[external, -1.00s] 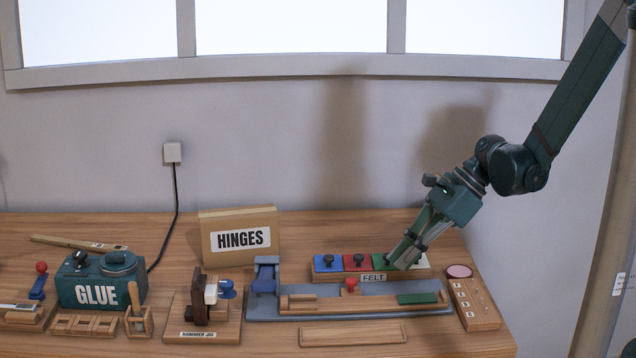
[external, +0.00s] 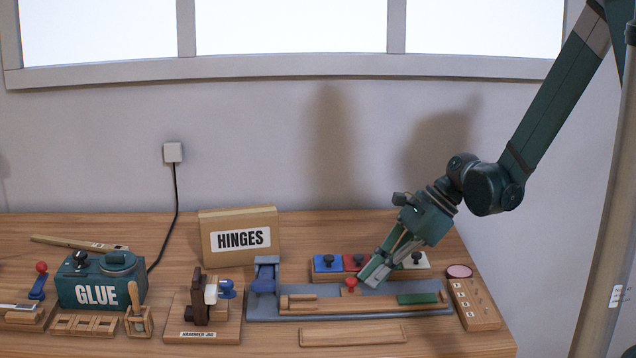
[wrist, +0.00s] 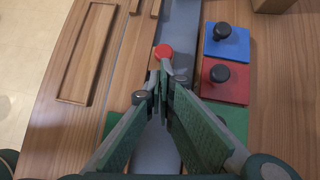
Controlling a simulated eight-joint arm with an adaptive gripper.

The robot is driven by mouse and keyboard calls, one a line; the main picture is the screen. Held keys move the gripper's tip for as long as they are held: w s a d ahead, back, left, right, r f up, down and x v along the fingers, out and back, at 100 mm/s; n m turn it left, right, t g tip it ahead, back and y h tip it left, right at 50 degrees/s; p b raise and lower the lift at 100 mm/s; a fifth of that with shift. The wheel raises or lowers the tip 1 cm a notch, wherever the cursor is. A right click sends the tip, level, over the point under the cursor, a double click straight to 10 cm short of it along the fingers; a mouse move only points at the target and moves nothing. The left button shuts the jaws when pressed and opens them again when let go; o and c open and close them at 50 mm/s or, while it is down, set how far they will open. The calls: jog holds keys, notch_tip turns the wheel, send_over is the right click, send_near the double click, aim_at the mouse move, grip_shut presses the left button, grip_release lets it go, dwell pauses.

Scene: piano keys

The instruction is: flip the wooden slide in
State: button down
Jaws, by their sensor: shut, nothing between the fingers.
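The wooden slide (external: 347,293) is a small wooden piece with a red knob (external: 351,284) on it. It stands at the back edge of the long wooden key stick (external: 350,304) in the blue-grey fixture (external: 262,314). In the wrist view the red knob (wrist: 163,51) is just beyond my fingertips, and the slide's wood under it is mostly hidden. My gripper (external: 369,282) is shut and empty, pointing down just right of the red knob. The wrist view shows the fingertips (wrist: 160,75) together, very close to the knob; I cannot tell whether they touch.
Behind the fixture is the felt rack with blue (external: 327,264) and red (wrist: 225,81) knobbed blocks. A green felt strip (external: 417,298) lies on the stick's right end. A shallow wooden tray (external: 353,335) lies in front. The hammer jig (external: 202,322) stands to the left.

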aim_at(361, 290)
jog(key=shift+a, duration=0.1)
jog(key=a, duration=0.7)
jog(key=shift+a+b, duration=0.2)
jog(key=shift+b, duration=0.1)
jog(key=shift+d, duration=0.1)
jog(key=shift+w+d+r, duration=0.1)
jog(key=shift+d+r, duration=0.05)
jog(key=shift+d, duration=0.5)
jog(key=d, duration=0.2)
jog(key=shift+w+d+r, duration=0.2)
jog(key=shift+d+r, duration=0.2)
jog(key=s+p+v, duration=0.1)
jog(key=p+v, duration=0.1)
jog(key=v, duration=0.7)
jog(key=shift+w+r, duration=0.25)
jog(key=shift+w, duration=0.25)
jog(key=shift+d, duration=0.1)
